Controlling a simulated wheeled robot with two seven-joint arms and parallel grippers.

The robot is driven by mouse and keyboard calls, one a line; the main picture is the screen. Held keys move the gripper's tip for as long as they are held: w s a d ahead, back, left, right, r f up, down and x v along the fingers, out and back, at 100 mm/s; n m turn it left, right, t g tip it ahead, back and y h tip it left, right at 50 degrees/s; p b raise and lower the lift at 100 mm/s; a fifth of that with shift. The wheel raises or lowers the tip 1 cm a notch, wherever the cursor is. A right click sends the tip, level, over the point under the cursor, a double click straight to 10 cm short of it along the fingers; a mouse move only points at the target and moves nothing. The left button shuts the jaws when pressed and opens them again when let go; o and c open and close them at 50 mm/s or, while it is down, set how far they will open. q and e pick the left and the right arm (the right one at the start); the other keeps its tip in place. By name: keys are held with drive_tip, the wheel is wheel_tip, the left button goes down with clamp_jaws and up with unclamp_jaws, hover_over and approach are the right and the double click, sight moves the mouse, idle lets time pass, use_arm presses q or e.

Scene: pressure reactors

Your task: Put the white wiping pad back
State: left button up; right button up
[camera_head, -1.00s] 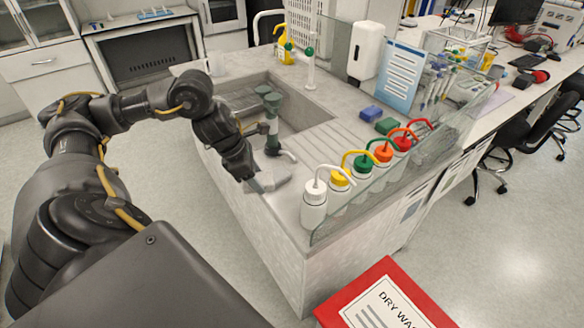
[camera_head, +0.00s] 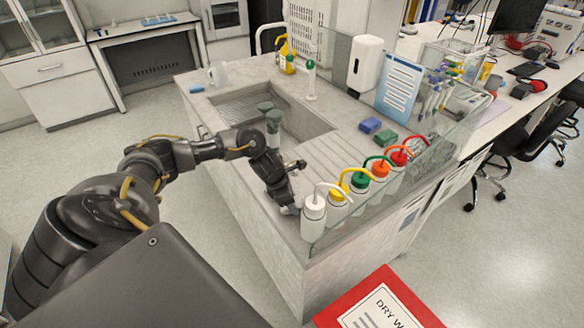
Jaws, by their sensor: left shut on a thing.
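My left gripper (camera_head: 290,208) is low over the front part of the grey sink counter (camera_head: 290,240), just left of the white-capped wash bottle (camera_head: 313,215). It is shut on the white wiping pad, of which only a small pale bit (camera_head: 287,211) shows at the fingertips. The gripper and wrist hide the rest of the pad, and I cannot tell whether it touches the counter. My right gripper is not in view.
Several wash bottles with coloured caps stand in a row along the glass panel (camera_head: 400,195), close to the gripper. Blue (camera_head: 370,125) and green (camera_head: 386,139) sponges lie behind. The sink (camera_head: 300,122) is farther back. A red dry-waste bin (camera_head: 350,303) stands in front.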

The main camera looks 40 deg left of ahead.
use_arm(q)
drive_tip(key=shift+f, duration=0.35)
drive_tip(key=shift+f+b, duration=0.25)
drive_tip(key=shift+b, duration=0.15)
drive_tip(key=o, duration=1)
drive_tip(key=shift+r, duration=0.1)
